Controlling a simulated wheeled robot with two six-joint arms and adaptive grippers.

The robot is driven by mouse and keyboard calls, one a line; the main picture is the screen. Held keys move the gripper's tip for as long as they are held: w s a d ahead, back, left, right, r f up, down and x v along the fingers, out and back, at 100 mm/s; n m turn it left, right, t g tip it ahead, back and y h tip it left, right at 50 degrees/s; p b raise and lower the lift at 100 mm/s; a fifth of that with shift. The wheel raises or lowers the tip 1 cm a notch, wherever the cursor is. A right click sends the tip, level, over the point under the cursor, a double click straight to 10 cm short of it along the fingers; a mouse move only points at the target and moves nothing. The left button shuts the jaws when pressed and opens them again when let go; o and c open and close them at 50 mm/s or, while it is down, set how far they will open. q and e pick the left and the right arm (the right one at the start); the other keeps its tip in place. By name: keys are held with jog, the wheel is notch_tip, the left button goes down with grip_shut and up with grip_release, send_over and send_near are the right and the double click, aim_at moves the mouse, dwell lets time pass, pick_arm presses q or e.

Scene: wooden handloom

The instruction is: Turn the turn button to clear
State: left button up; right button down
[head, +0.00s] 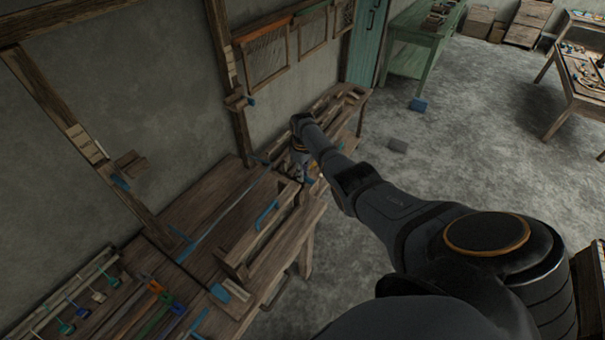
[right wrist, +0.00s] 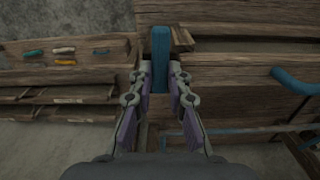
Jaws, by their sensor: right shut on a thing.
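The blue bar that looks like the turn button (right wrist: 160,52) stands lengthwise between the fingertips of my right gripper (right wrist: 160,77) in the right wrist view, at the edge of the wooden loom. The fingers are closed on its two sides. Its upper part shows beyond the fingertips, against the wood. In the head view my right gripper (head: 303,172) is at the loom's far right end, small and partly hidden by my arm, and the button cannot be made out there. My left gripper is not in view.
A blue curved handle (right wrist: 298,82) sits on the loom to the right in the right wrist view. A wooden rack (right wrist: 70,62) with several coloured pieces stands on the left. In the head view, a green bench (head: 420,38) stands at the back; the floor right of the loom is mostly clear.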

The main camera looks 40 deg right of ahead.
jog(key=shift+n, duration=0.3)
dwell(0.4)
jog(key=c, duration=1.3)
grip_release()
notch_tip(320, 180, up, 12)
jog(key=shift+w+r, duration=0.1)
